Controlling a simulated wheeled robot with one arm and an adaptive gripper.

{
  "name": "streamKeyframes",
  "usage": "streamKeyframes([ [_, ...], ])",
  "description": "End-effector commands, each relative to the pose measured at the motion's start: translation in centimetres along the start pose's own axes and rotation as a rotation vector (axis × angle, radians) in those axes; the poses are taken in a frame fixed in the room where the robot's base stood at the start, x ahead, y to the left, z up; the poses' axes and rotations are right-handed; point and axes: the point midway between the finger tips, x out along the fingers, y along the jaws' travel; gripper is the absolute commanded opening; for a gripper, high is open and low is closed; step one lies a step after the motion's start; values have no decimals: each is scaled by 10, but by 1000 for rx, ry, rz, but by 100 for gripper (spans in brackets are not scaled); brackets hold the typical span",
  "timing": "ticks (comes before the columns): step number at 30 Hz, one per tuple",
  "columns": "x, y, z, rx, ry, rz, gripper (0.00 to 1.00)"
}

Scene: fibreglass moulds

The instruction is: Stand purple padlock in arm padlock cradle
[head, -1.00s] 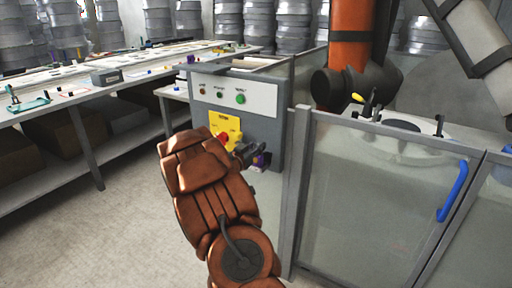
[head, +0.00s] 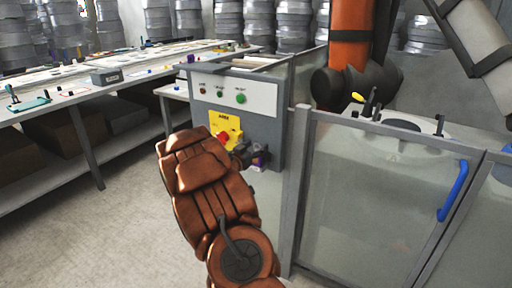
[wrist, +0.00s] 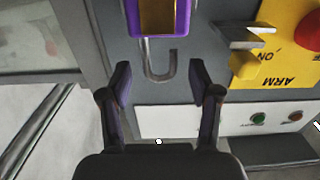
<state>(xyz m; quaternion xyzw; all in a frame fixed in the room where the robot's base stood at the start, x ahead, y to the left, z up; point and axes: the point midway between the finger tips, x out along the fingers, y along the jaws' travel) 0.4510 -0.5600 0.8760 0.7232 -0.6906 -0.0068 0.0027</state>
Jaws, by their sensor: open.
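The purple padlock (wrist: 176,22), with a brass-coloured face, is at the top edge of the wrist view, partly cut off. Its grey U-shaped shackle (wrist: 160,78) points toward my gripper (wrist: 159,72). My gripper is open, one finger on each side of the shackle, apart from the padlock body. In the head view the padlock (head: 262,160) is a small purple patch beside my gripper (head: 258,157), in front of the grey cabinet, right of the yellow ARM plate (head: 226,130). I cannot make out the arm padlock cradle; whether the padlock stands in it cannot be told.
The cabinet (head: 275,125) carries a button panel (head: 225,94). A fence post (head: 295,195) and glazed gate (head: 370,200) stand right. A long bench (head: 130,72) is left; the floor between is clear.

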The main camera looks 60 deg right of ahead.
Motion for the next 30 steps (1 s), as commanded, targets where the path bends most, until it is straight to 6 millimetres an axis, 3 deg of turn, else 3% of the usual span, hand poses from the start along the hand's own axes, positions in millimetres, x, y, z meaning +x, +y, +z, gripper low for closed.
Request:
streamKeyframes([
  [21,-96,-1,0,0,0,-3,63],
  [30,-113,0,0,1,0,-1,63],
])
